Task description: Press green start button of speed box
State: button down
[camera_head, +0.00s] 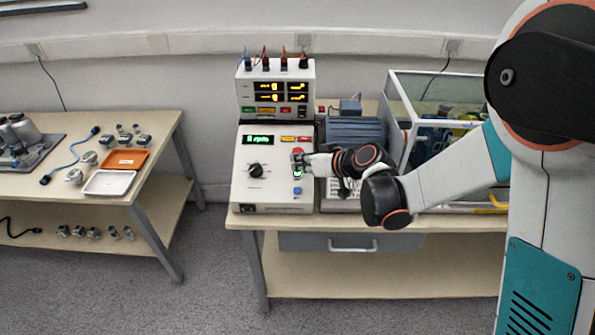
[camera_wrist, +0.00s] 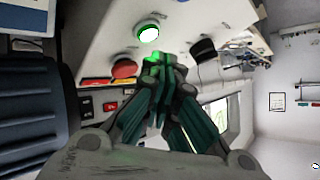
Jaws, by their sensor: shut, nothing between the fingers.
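The speed box (camera_head: 247,190) is a white sloped console with a green display, standing on the table in the head view. Its green start button (camera_wrist: 148,33) shows in the wrist view as a domed button with a bright white and green glow. The red button (camera_wrist: 123,68) is beside it. My gripper (camera_head: 301,162) is over the button column at the box's right side. In the wrist view my gripper (camera_wrist: 158,68) has its fingers together and empty, tips close to the green button. A green glow shows on the tips. I cannot tell whether they touch the panel.
A black knob (camera_head: 256,170) is left of the buttons, and a blue button (camera_head: 297,191) is below. A meter unit (camera_head: 276,88) with lit displays stands behind the box. A blue-grey motor (camera_head: 356,130) and a clear-walled case (camera_head: 437,85) are to the right.

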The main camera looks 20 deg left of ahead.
jog(key=r, duration=0.1)
jog(key=s+r+p, duration=0.1)
jog(key=r+p, duration=0.1)
jog(key=r, duration=0.1)
jog(key=shift+s+d, duration=0.2)
jog(key=shift+s, duration=0.2)
dwell(0.4)
